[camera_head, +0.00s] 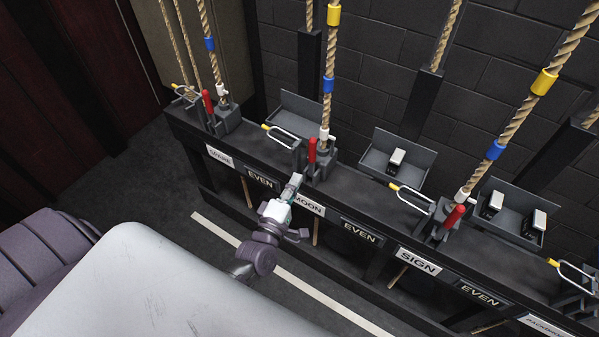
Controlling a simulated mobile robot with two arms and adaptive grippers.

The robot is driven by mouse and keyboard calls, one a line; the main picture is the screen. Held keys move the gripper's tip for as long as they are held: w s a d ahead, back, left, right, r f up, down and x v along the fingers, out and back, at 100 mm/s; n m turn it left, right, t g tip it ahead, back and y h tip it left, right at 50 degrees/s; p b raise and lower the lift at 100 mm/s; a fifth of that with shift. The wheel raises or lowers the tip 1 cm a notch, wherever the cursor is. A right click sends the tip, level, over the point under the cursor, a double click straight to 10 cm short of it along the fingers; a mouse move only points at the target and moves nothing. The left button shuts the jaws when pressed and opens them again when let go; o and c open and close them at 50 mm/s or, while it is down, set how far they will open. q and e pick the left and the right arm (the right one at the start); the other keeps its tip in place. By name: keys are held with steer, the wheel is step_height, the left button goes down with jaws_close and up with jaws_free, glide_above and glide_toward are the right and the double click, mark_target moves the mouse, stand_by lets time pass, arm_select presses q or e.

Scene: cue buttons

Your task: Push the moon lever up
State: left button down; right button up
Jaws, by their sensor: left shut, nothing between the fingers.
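The moon lever (312,150) has a red handle and stands roughly upright beside a rope on the black rail. The white MOON label (312,206) is on the rail's front face below it, its left end partly covered by my gripper. My left gripper (294,182) is shut and empty. Its fingertips are at the rail's front edge, just below and left of the moon lever in the picture, and look apart from the red handle. My right gripper is not in view.
Similar red levers stand by the SPARE label (220,157) and the SIGN label (419,260). A yellow-tipped metal loop (283,134) is left of the moon lever. Ropes with blue and yellow bands rise behind.

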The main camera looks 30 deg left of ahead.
arm_select(q)
steer(key=shift+s+d+r, duration=0.1)
steer(key=shift+s, duration=2.35)
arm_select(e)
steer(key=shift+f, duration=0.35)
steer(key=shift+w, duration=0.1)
arm_select(q)
steer(key=s+d+f+m+g+h, duration=0.1)
steer(key=s+f+m+g, duration=0.25)
steer(key=f, duration=0.65)
steer(key=s+d+f+m+g+h, duration=0.1)
steer(key=s+f+m+g, duration=0.3)
steer(key=f, duration=0.6)
steer(key=s+d+f+m+g+h, duration=0.15)
steer(key=s+f+m, duration=0.35)
steer(key=f, duration=0.5)
steer(key=s+a+f+m+g+y, duration=0.1)
steer(key=s+f+m+g, duration=0.3)
steer(key=s, duration=0.8)
steer(key=s+a+f+m+g+y, duration=0.1)
steer(key=s+f+m+g, duration=0.3)
steer(key=s+f, duration=0.5)
steer(key=s+m, duration=0.1)
steer(key=s, duration=0.2)
steer(key=shift+a+f+g, duration=0.25)
steer(key=shift+g, duration=0.15)
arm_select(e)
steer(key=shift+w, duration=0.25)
